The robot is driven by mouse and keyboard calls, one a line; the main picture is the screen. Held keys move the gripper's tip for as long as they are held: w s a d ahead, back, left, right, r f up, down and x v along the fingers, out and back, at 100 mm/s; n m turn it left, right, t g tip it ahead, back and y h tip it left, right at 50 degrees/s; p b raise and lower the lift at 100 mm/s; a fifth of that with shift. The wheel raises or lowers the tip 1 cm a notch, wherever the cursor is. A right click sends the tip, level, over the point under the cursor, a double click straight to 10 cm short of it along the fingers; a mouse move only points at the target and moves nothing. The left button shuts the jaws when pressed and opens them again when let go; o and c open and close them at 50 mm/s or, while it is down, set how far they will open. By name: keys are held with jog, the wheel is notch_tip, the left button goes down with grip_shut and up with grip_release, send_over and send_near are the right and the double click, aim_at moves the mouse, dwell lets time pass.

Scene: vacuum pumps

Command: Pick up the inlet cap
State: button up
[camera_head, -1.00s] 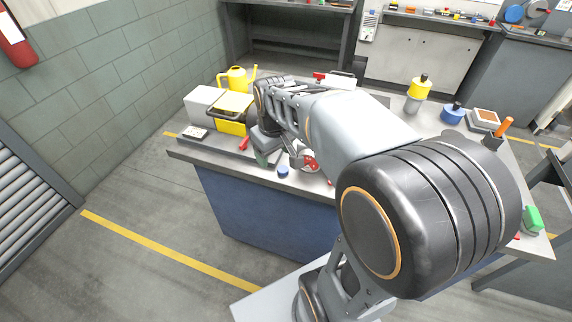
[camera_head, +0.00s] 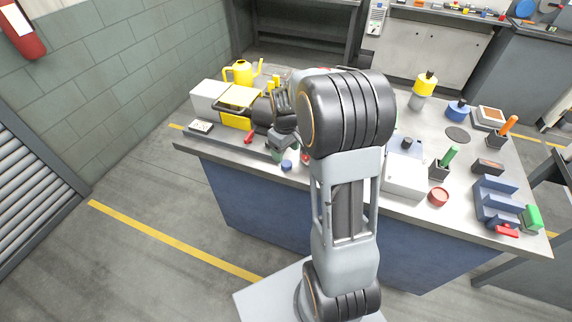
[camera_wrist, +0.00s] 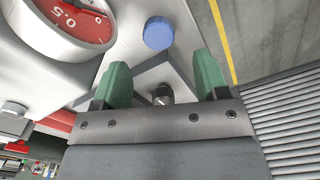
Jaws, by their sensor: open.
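A small round blue cap (camera_head: 287,165), the one that fits the inlet cap best, lies on the bench near its front left edge. In the wrist view the blue cap (camera_wrist: 158,33) sits just past the fingertips, slightly left of the middle between them. My gripper (camera_head: 277,152) is over the bench just left of the cap, partly hidden by my arm. In the wrist view my gripper (camera_wrist: 163,77) shows two green fingertips, wide apart, with nothing held between them. A dark metal knob (camera_wrist: 163,94) shows between the fingers near the palm.
A gauge with a red and white dial (camera_wrist: 75,22) stands close left of the fingers in the wrist view. A yellow and black pump (camera_head: 237,105), a watering can (camera_head: 240,72) and a red-handled item (camera_head: 248,138) are nearby. Bench front edge is close. Several parts stand at right.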

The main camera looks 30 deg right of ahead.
aim_at(286, 162)
jog(key=shift+f+p, duration=0.5)
jog(key=shift+f, duration=2.2)
jog(key=shift+c, duration=0.5)
jog(key=c, duration=0.9)
